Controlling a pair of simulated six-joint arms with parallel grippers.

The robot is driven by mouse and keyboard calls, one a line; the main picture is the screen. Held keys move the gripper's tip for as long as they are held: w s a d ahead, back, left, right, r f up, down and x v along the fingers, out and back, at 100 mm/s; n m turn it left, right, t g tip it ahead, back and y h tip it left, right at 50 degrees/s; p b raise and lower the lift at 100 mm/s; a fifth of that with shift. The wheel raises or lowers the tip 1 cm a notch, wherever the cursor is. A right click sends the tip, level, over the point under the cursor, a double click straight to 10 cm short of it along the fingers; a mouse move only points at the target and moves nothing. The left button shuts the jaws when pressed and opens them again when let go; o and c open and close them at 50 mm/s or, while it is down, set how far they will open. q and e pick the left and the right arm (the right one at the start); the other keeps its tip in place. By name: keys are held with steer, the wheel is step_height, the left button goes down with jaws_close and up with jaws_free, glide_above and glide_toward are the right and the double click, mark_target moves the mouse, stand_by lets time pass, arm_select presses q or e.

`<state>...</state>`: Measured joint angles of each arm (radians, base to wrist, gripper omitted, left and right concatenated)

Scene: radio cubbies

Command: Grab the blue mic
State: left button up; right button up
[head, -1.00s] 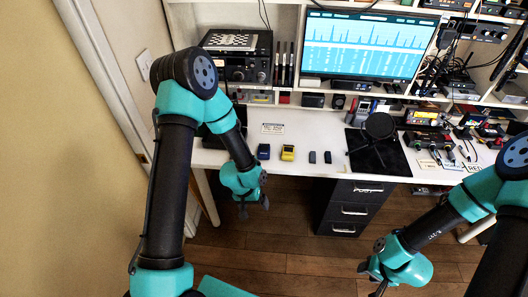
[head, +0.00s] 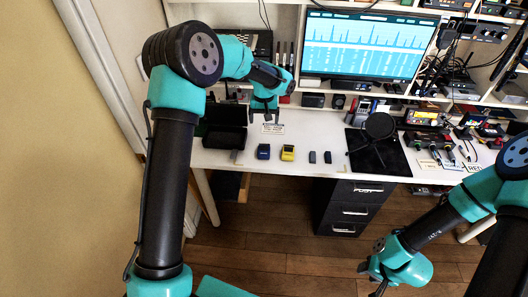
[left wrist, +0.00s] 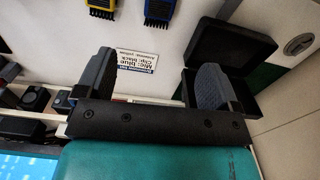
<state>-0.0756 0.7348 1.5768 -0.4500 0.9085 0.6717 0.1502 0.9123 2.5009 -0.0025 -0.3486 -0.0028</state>
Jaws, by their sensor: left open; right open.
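A blue device (head: 263,151) lies near the front edge of the white table; its black comb-like end shows at the top of the left wrist view (left wrist: 158,12). I cannot tell whether it is the mic. A yellow device (head: 287,152) lies beside it. My left gripper (head: 272,119) is open and empty above the table, behind these devices. Its spread fingers (left wrist: 156,62) show a printed card between them, with the words "Mic: blue". My right gripper (head: 372,281) is open and empty, low in front of the table at the right.
An open black case (head: 224,137) stands at the table's left. A round black object (head: 379,126) stands on a black mat (head: 372,157). The monitor (head: 362,46) and loaded shelves are behind.

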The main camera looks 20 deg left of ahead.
arm_select(q)
glide_above(264, 149)
step_height(264, 149, down, 12)
steer(key=shift+s+r, duration=0.1)
steer(key=shift+s, duration=0.05)
steer(key=shift+f, duration=0.25)
stand_by(0.3)
steer(key=shift+w+f, duration=0.15)
steer(key=shift+f, duration=1.15)
steer(key=shift+w+f, duration=0.1)
steer(key=shift+f, duration=1.2)
steer(key=c, duration=1.1)
